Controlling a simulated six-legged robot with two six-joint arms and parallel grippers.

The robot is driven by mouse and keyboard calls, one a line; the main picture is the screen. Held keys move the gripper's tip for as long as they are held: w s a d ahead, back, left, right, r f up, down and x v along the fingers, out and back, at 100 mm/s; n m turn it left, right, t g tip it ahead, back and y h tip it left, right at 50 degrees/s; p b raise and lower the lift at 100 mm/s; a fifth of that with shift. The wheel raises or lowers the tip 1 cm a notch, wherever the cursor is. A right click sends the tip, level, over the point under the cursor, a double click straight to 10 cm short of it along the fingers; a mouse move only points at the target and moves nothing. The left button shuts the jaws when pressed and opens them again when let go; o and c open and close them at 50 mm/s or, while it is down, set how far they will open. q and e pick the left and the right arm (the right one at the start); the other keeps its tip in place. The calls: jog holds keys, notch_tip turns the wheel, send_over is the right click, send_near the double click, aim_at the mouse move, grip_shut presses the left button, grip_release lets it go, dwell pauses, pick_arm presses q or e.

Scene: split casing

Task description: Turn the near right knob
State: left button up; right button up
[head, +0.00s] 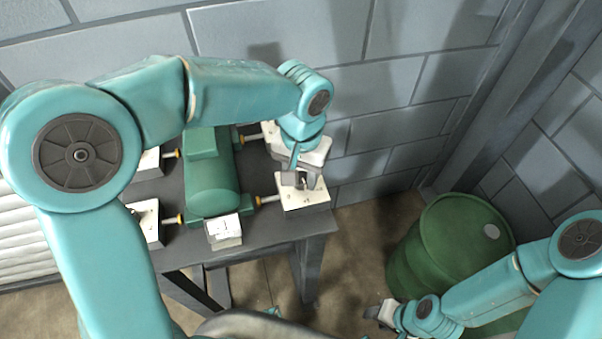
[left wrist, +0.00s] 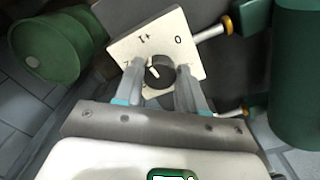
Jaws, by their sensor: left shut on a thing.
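The near right knob is a dark round dial (left wrist: 158,74) with a white pointer mark. It sits on a white plate (left wrist: 140,45) marked "0" and "+1"; a third mark is partly hidden by a finger. In the head view this white block (head: 313,203) stands at the table's near right corner. My left gripper (head: 301,180) reaches down over it from above. In the left wrist view its two fingers (left wrist: 157,80) are shut on the knob, one on each side. My right gripper (head: 377,312) hangs low at the bottom, away from the table, too small to read.
A green cylindrical casing (head: 213,185) lies on the dark table (head: 270,236), with orange-tipped rods towards white blocks on both sides. A small white box (head: 224,231) is at the table's near edge. A green barrel (head: 440,250) stands on the floor at right. A block wall rises behind.

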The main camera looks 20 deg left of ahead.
aim_at(302, 177)
pick_arm(q)
jog(key=n, duration=0.3)
jog(key=n+b, duration=0.1)
jog(key=n, duration=0.1)
jog(key=shift+w+r+n, duration=0.15)
jog(key=shift+w+n, duration=0.05)
jog(key=shift+n, duration=0.2)
jog(key=n+b, duration=0.1)
jog(key=n, duration=0.4)
jog(key=shift+d, duration=0.1)
jog(key=n+b, duration=0.1)
jog(key=n, duration=0.5)
jog(key=shift+n, duration=0.3)
jog(key=n, duration=0.5)
jog(key=shift+w+b, duration=0.1)
jog(key=shift+b, duration=0.25)
jog(key=o, duration=1.1)
notch_tip(302, 177, up, 16)
jog(key=p, duration=0.3)
jog(key=shift+r, duration=0.1)
